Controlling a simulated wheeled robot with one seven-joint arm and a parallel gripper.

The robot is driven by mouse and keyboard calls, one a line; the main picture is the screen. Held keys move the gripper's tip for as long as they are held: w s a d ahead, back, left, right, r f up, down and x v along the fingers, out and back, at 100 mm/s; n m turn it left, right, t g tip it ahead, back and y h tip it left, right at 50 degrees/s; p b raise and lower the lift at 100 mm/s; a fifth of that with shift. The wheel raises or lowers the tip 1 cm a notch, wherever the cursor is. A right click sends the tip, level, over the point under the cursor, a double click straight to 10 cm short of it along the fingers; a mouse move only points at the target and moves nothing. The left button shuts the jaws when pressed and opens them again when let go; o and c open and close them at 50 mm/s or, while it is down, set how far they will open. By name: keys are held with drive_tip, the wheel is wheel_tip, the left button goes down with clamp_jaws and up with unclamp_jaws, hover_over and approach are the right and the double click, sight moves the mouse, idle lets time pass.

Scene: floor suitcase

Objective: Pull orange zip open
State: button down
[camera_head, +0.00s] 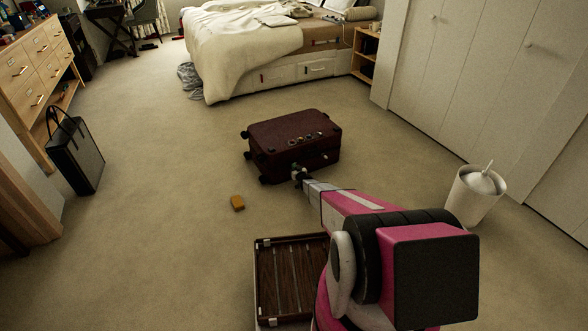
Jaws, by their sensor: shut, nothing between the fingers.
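A dark red suitcase (283,132) lies flat on the carpet in the middle of the head view, with black wheels on its left side. Several small tan and dark round pieces sit on its top near the front right. No orange zip can be made out on it at this size. My gripper (297,172) is at the suitcase's front side, at the end of my pink and white arm. It looks shut and small in the picture, with nothing seen in it. I cannot tell whether it touches the suitcase.
An open case or tray with wooden slats (262,280) lies in front, partly behind my arm. A small orange-brown block (238,203) lies on the carpet. A white bin (470,196) stands at right, a black bag (75,155) at left. Carpet left of the suitcase is clear.

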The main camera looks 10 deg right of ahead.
drive_tip(key=c, duration=1.9)
unclamp_jaws()
drive_tip(key=shift+s+a, duration=0.3)
drive_tip(key=shift+a, duration=0.05)
drive_tip(key=o, duration=0.9)
drive_tip(key=shift+w+d, duration=0.1)
drive_tip(key=shift+s, duration=0.5)
drive_tip(key=v, duration=1.1)
drive_tip(key=shift+s, duration=0.3)
drive_tip(key=shift+d+r, duration=0.1)
